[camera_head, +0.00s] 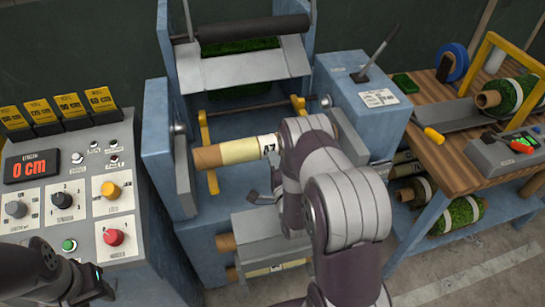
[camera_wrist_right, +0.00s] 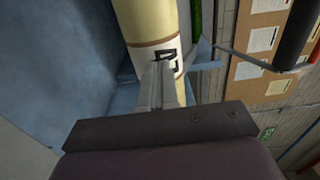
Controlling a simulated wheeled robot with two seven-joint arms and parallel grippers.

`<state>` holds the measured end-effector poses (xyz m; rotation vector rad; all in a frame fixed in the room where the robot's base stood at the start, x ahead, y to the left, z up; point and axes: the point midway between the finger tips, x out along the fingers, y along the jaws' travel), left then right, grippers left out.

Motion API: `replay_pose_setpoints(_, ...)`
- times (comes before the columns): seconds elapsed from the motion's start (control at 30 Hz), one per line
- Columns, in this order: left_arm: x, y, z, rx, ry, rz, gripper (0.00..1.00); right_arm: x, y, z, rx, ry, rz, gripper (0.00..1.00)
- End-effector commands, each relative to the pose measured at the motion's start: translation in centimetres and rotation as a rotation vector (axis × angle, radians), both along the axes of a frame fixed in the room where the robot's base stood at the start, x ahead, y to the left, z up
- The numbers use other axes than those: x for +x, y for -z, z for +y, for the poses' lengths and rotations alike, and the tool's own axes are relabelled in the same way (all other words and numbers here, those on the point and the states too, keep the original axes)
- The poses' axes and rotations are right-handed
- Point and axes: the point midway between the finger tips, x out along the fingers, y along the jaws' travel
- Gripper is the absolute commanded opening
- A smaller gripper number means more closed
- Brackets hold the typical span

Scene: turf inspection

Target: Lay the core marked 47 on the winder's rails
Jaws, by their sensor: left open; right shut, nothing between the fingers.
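The core marked 47 (camera_head: 235,152), a brown tube with a cream wrap and black digits, lies crosswise in the winder (camera_head: 157,130). It passes over the left yellow rail (camera_head: 205,128); my right arm hides its right end and much of the right yellow rail (camera_head: 298,106). The core's label also shows in the right wrist view (camera_wrist_right: 150,52). My right gripper (camera_head: 262,197) is shut and empty, just below and in front of the core; its fingers (camera_wrist_right: 160,82) overlap the label, and contact is unclear. My left gripper (camera_head: 100,290) is open over the control panel's lower edge, mostly dark and unclear.
The control panel (camera_head: 80,170) with knobs stands at left. More cores lie on a lower shelf (camera_head: 262,222) of the winder. A lever box (camera_head: 370,95) is on the right. A wooden bench (camera_head: 450,150) holds a turf roll (camera_head: 508,95) and a scale.

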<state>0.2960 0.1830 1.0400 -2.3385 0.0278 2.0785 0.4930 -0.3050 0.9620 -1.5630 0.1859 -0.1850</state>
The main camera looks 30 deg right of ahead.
Motion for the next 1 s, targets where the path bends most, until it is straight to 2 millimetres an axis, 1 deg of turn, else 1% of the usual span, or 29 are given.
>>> replay_pose_setpoints(0.2,0.0,0.1,0.0,0.000,0.000,0.000,0.43,0.1,0.0,0.0,0.000,0.000,0.000,0.00)
replay_pose_setpoints(0.27,0.0,0.3,0.0,0.000,0.000,0.000,0.43,0.4,0.2,-0.1,0.000,0.000,-0.001,0.00)
replay_pose_setpoints(0.3,0.0,0.6,0.0,0.000,0.000,0.000,0.43,0.9,0.3,-0.2,-0.001,0.000,-0.003,0.00)
replay_pose_setpoints(0.37,0.0,1.3,0.0,0.000,0.000,0.000,0.43,2.0,0.4,-0.5,-0.001,-0.001,-0.005,0.00)
replay_pose_setpoints(0.6,0.0,5.3,0.0,0.000,0.000,0.000,0.43,8.9,0.9,-2.1,-0.002,-0.001,-0.007,0.00)
replay_pose_setpoints(0.73,0.0,7.4,0.0,0.000,0.000,0.000,0.43,12.2,0.9,-2.9,-0.001,-0.001,-0.005,0.00)
replay_pose_setpoints(0.8,0.0,8.2,0.0,0.000,0.000,0.000,0.43,13.5,0.8,-3.2,-0.001,-0.001,-0.004,0.00)
replay_pose_setpoints(0.9,0.0,8.7,0.0,0.000,0.000,0.000,0.43,14.7,0.4,-3.5,0.000,-0.001,-0.002,0.00)
replay_pose_setpoints(1.0,0.0,8.8,0.0,0.000,0.000,0.000,0.43,15.2,0.1,-3.6,0.000,-0.001,0.000,0.00)
